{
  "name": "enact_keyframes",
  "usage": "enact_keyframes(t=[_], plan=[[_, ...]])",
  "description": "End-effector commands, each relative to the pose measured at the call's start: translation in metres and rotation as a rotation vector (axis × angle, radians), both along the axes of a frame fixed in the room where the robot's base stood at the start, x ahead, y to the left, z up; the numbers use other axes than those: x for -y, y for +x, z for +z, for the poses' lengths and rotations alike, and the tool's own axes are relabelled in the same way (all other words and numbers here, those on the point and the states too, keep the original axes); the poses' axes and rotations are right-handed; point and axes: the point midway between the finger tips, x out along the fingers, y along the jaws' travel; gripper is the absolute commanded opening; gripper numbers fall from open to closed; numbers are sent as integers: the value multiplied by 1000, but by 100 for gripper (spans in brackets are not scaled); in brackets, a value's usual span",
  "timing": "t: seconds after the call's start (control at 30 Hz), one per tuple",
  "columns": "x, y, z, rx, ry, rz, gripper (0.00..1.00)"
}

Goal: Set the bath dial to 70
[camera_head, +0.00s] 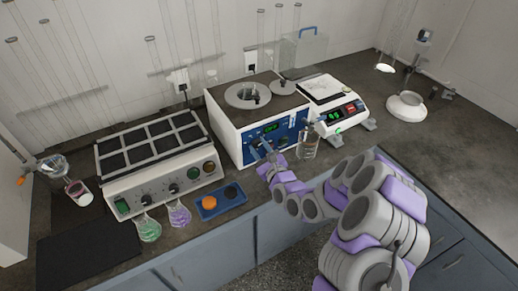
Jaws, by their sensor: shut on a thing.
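The water bath (226,125) is a white box with a blue front panel and round openings in its top, standing at the middle of the bench. A small green display (270,128) shows on its panel; its digits are too small to read. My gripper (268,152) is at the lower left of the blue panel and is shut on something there. The bath dial appears to be at the fingertips, mostly hidden by them, so its setting cannot be read. My arm reaches in from the lower right.
A multi-plate heater (152,184) with knobs stands left. Flasks with green (149,230) and purple (179,215) liquid and a blue tray (222,203) stand in front. A glass vessel (309,145) is close right of my gripper. A balance (338,117) stands right; bench beyond is mostly clear.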

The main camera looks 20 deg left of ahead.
Motion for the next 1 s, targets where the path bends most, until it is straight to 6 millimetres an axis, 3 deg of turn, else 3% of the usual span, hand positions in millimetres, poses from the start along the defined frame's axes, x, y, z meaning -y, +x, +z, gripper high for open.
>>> enact_keyframes(t=[0.03,0.07,0.3,0.67,1.0], plan=[[1,-1,-8,-17,-9,-1,7],[1,-1,-8,-16,-8,-1,40],[-1,-2,-4,-6,-6,1,63],[2,-5,-2,-3,-5,0,63],[37,-37,-3,-7,-4,-1,63]])
